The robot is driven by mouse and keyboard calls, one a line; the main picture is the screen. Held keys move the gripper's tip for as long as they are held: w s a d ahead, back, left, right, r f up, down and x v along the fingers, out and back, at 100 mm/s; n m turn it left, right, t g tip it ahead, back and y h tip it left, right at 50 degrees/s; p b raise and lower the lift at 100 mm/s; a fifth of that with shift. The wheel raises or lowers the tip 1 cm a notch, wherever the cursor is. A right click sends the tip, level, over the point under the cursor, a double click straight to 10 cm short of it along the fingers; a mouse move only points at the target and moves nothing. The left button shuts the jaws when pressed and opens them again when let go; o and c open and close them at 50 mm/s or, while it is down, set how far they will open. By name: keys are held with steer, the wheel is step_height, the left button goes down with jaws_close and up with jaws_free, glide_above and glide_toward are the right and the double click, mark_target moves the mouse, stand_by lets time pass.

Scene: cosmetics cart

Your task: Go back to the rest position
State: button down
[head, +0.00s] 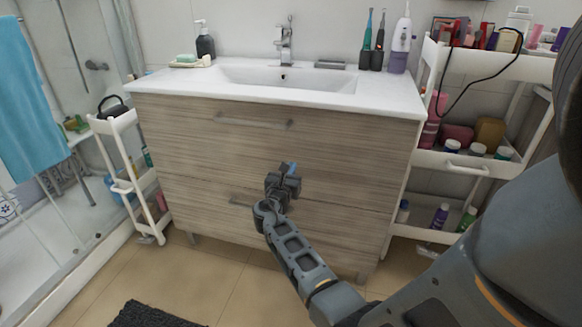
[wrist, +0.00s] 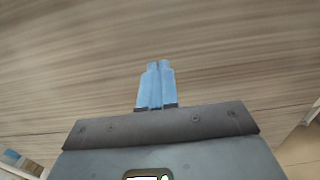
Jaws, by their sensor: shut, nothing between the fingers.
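My gripper (head: 291,168) is in front of the wooden drawer fronts of the vanity cabinet (head: 350,165) in the head view. My arm reaches to it from the lower right. In the wrist view my gripper's blue fingers (wrist: 158,68) are together with nothing between them. The wood grain of the cabinet (wrist: 240,60) fills most of the wrist view behind the fingers. I cannot tell how far the fingertips are from the wood.
A white cart (head: 468,163) with cosmetics stands right of the cabinet, partly hidden by my arm. A smaller white cart (head: 125,187) stands left. A dark mat (head: 150,315) lies on the tiled floor, which is mostly clear in front of the cabinet.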

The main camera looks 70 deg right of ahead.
steer(key=a, duration=0.8)
steer(key=shift+p, duration=0.4)
steer(key=shift+s+a, duration=0.1)
steer(key=shift+a, duration=0.05)
steer(key=s+a+f+m+t+y+p, duration=0.1)
steer(key=s+a+m+t+y+p, duration=0.2)
steer(key=a, duration=0.6)
steer(key=s+a+f+m+t+y, duration=0.15)
steer(key=s+a+t+y, duration=0.25)
steer(key=a, duration=0.4)
steer(key=s+a+f+m+t+y+p, duration=0.1)
steer(key=s+a+f+t+y+p, duration=0.2)
steer(key=a, duration=0.6)
steer(key=s+a+r+m+t+y, duration=0.1)
steer(key=s+a+r+m, duration=0.3)
steer(key=r, duration=0.4)
steer(key=s+a+r+m+t+y+p, duration=0.1)
steer(key=s+a+r+m+y, duration=0.3)
steer(key=a+r, duration=0.2)
steer(key=s+a+r+m+t+y+p, duration=0.1)
steer(key=s+a+r+m+t+y, duration=0.1)
steer(key=r, duration=0.8)
steer(key=s+a+m+y, duration=0.1)
steer(key=s+a+m, duration=0.1)
steer(key=a+m, duration=0.1)
steer(key=shift+a+r, duration=0.3)
steer(key=shift+a, duration=0.05)
steer(key=shift+s, duration=0.1)
